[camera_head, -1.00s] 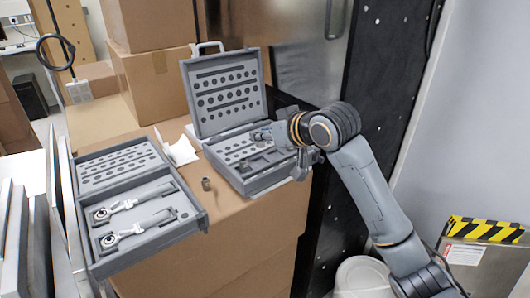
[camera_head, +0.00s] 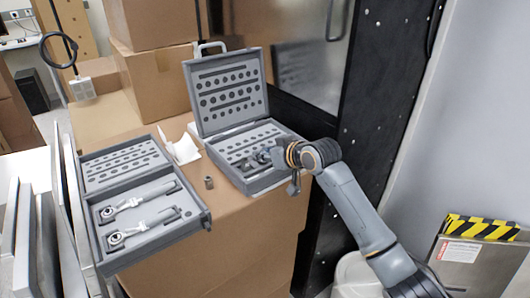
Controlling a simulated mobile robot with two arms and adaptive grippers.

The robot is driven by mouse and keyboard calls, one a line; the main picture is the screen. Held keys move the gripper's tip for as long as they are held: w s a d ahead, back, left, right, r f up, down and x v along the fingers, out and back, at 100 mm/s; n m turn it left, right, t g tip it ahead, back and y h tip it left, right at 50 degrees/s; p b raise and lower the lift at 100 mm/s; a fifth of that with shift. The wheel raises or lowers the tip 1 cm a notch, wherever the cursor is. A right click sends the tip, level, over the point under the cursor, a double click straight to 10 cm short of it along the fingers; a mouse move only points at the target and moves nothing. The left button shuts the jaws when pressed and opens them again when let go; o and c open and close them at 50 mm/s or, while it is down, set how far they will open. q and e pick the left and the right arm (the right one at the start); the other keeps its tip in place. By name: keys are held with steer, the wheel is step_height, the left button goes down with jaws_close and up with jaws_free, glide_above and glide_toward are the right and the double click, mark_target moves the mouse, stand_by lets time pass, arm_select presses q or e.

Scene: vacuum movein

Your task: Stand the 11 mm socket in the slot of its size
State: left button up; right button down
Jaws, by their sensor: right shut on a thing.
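The open grey socket case (camera_head: 285,178) lies on a cardboard box, its lid standing up behind, with rows of round slots in both halves. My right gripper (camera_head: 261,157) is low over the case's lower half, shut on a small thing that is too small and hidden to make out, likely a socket. A small dark socket-like piece shows in the case (camera_head: 243,165), just left of the gripper. A loose grey socket (camera_head: 208,182) stands on the cardboard left of the case. Size marks are not readable, so I cannot tell which is 11 mm. My left gripper is not in view.
A second open grey case (camera_head: 150,239) with two ratchets (camera_head: 122,209) lies at the left. A dark panel (camera_head: 375,100) rises at the right. Stacked cardboard boxes (camera_head: 155,78) stand behind.

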steer(key=shift+f, duration=0.1)
steer(key=c, duration=1.2)
jaws_free()
